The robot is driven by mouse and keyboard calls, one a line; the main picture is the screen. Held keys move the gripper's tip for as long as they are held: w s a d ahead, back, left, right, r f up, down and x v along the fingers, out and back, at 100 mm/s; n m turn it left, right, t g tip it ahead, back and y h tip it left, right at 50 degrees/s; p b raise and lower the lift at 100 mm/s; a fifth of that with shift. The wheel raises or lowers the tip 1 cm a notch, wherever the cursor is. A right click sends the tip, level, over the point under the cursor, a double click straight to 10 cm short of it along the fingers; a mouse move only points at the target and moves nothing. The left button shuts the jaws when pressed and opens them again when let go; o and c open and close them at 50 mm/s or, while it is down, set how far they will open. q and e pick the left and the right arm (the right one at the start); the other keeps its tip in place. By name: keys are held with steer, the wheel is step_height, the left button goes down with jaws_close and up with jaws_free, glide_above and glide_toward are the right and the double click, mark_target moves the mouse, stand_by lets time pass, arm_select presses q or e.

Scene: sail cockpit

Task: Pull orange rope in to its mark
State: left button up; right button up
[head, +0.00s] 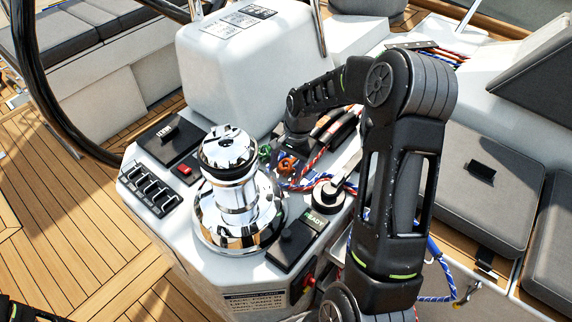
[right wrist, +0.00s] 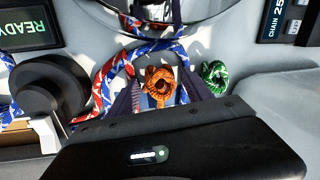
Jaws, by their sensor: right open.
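The orange rope (head: 287,165) shows as a short knotted end on the white console, right of the chrome winch (head: 238,195). In the right wrist view the orange knot (right wrist: 159,88) is near the middle of the picture. My right gripper (head: 288,152) reaches down over it from the right. In the right wrist view its dark fingers stand apart, one on each side of the orange knot, and I cannot tell whether they touch it. The rope's mark cannot be made out. My left gripper does not show.
A blue rope (right wrist: 172,50) and a red-white rope (right wrist: 104,85) curve close around the orange knot. A green rope end (right wrist: 215,75) lies to its right. A black knob (head: 327,195) and a READY display (head: 313,222) are nearby.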

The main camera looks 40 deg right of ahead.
mark_target(291, 167)
steer(key=shift+s+d+r, duration=0.1)
steer(key=shift+s+r, duration=0.1)
steer(key=shift+r, duration=1.1)
steer(key=shift+s+d+r, duration=0.1)
steer(key=shift+s+r, duration=0.15)
steer(key=shift+r, duration=1)
steer(key=shift+s+d+r, duration=0.1)
steer(key=shift+s+r, duration=0.1)
steer(key=shift+r, duration=1.1)
